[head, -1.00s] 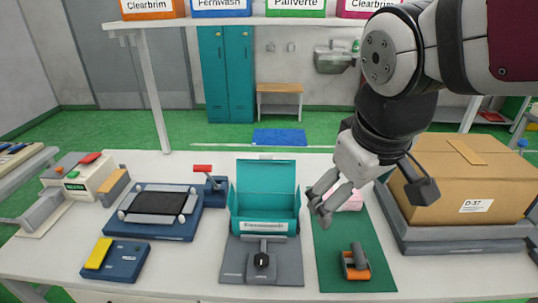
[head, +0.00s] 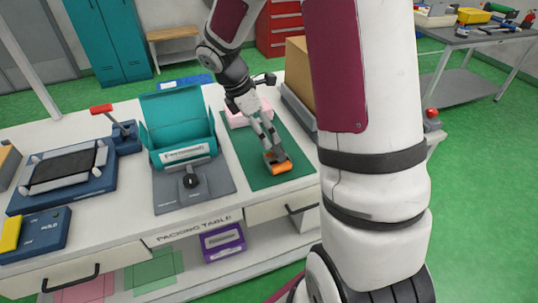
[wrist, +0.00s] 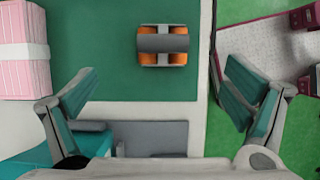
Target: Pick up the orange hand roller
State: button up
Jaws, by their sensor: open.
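The orange hand roller (head: 281,167) has orange ends and a grey middle. It lies on the green mat (head: 240,150) near the table's front edge. In the wrist view the roller (wrist: 162,45) sits at upper middle, between the lines of the two fingers but beyond their tips. My gripper (head: 268,143) is over the mat, right at the roller in the head view, pointing down and partly covering it. In the wrist view my gripper (wrist: 162,75) is open with its fingers wide apart and nothing between them. I cannot tell the exact height gap to the roller.
A pink banded stack (wrist: 25,50) lies on the mat, left of the roller in the wrist view. A teal open box (head: 178,115) stands on a grey fixture left of the mat. A cardboard box (head: 297,68) is behind my arm. The table edge is close to the roller.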

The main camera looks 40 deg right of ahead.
aim_at(275, 148)
jog(key=x, duration=0.8)
jog(key=shift+s+d+f+b, duration=0.15)
jog(key=shift+f+b, duration=0.1)
jog(key=shift+b, duration=0.15)
jog(key=shift+x, duration=2.7)
jog(key=shift+s+d+r, duration=0.1)
jog(key=shift+s+d, duration=0.05)
jog(key=c, duration=1.3)
